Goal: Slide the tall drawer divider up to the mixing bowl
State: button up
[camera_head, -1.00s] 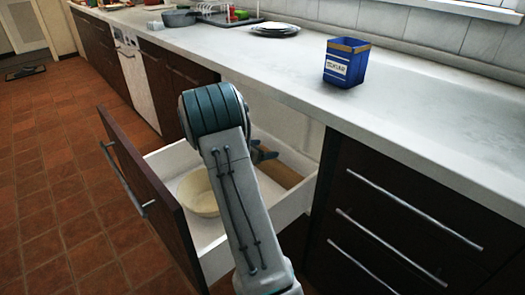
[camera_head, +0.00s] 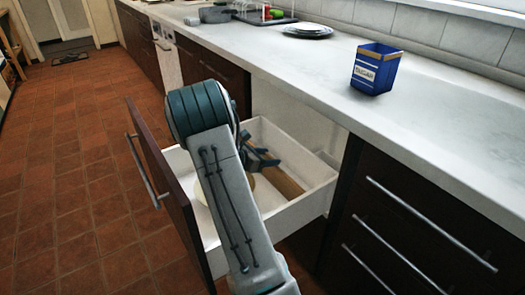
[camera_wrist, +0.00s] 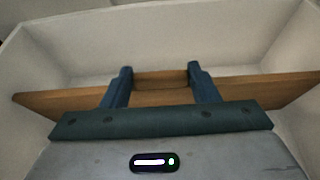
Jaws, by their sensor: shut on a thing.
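The drawer divider (camera_wrist: 252,90) is a long brown wooden board, lying across the white drawer in the wrist view. It also shows in the head view (camera_head: 285,184), to the right of my arm. My gripper (camera_wrist: 160,74) is shut on the divider, one blue finger at each side of the held part. In the head view my gripper (camera_head: 266,163) is partly hidden by my arm. The mixing bowl is a pale cream shape (camera_head: 203,191) in the drawer, almost wholly hidden behind my arm. I cannot tell whether the divider touches it.
The open drawer has white walls (camera_head: 318,192) and a dark wooden front (camera_head: 163,185). A blue tin (camera_head: 374,70) stands on the white counter (camera_head: 440,125) above. Plates (camera_head: 308,31) and a dish rack tray (camera_head: 265,18) are farther back.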

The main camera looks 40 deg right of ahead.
jog(key=shift+w+a, duration=0.1)
jog(key=shift+a, duration=0.25)
jog(key=o, duration=1.4)
jog(key=p+v, duration=0.2)
jog(key=v, duration=0.5)
jog(key=shift+a+r, duration=0.1)
jog(key=shift+a, duration=0.15)
